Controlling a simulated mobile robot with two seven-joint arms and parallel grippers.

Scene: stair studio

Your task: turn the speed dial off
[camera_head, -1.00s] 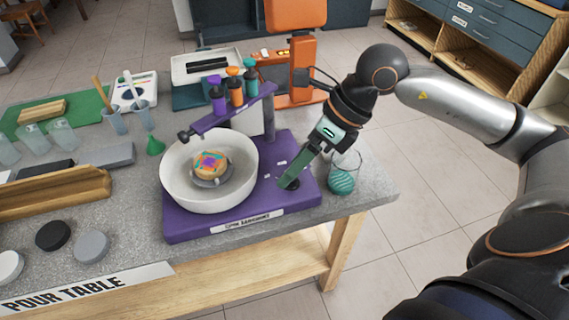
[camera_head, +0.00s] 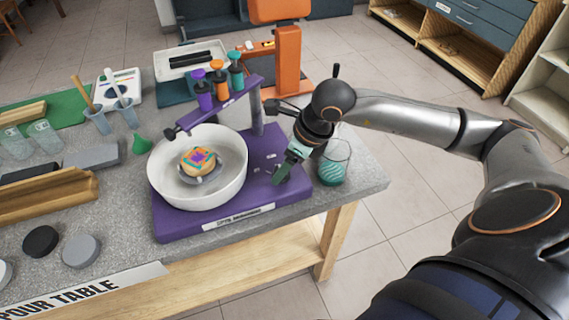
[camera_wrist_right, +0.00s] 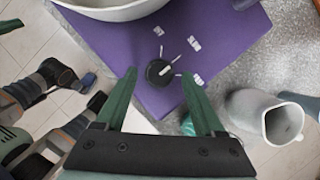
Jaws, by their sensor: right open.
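The purple spinner base (camera_head: 222,222) stands on the grey table with a white bowl (camera_head: 205,199) on it. The speed dial (camera_wrist_right: 158,72) is a round black knob with a white pointer line on the purple base; tick marks and small labels surround it. The pointer aims to the upper right in the wrist view. My right gripper (camera_wrist_right: 158,78) is open, its two green fingers on either side of the dial in the wrist view. In the head view the right gripper (camera_head: 278,180) hides the dial. My left gripper is not in view.
An arm holding purple, orange and teal bottles (camera_head: 219,84) reaches over the bowl. A green funnel (camera_head: 142,145) and cups stand left. The table's right corner is clear.

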